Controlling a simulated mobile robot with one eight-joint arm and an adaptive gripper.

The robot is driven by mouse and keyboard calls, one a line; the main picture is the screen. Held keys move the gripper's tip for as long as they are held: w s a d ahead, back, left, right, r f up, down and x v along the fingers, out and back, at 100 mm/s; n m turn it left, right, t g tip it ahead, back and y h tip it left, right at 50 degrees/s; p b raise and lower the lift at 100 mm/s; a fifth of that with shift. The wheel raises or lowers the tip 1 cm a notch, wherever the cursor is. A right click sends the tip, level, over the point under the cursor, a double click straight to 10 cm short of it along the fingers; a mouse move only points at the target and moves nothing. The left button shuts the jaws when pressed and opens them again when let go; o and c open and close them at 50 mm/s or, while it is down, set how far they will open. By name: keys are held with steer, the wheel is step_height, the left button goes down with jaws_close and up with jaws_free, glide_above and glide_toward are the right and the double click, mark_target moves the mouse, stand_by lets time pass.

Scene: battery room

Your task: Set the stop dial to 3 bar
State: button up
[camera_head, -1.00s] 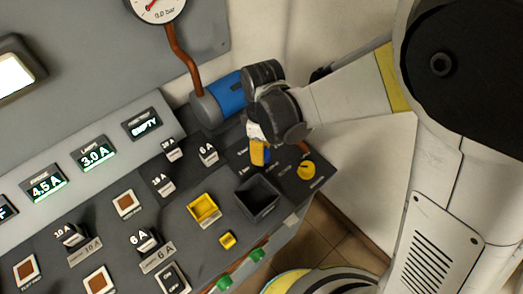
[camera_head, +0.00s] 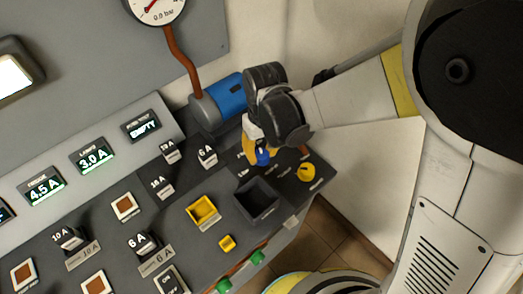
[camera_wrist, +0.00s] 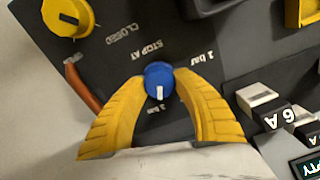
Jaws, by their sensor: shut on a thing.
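The blue stop dial (camera_wrist: 159,80) sits on the dark panel between the two yellow fingers of my gripper (camera_wrist: 161,78), which is shut on it. Its white pointer line points to the bottom of the wrist view, near a small bar label. Another bar label lies to the upper right of the dial, and "STOP AT" is printed above it; the numbers are hard to read. In the head view the dial (camera_head: 262,157) shows just below my gripper (camera_head: 257,147), partly hidden by it.
A yellow knob (camera_head: 306,172) marked "CLOSED" stands close to the dial; it also shows in the wrist view (camera_wrist: 68,15). A black open bin (camera_head: 258,199) and a yellow one (camera_head: 204,211) lie nearby. The gauge (camera_head: 155,8) reads 0.0 bar.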

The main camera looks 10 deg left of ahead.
mark_target(263, 152)
steer(key=shift+m, duration=0.5)
steer(key=o, duration=1.2)
steer(key=shift+c, duration=0.2)
step_height(263, 152, up, 12)
steer(key=shift+d, duration=0.15)
steer(key=shift+w, duration=0.1)
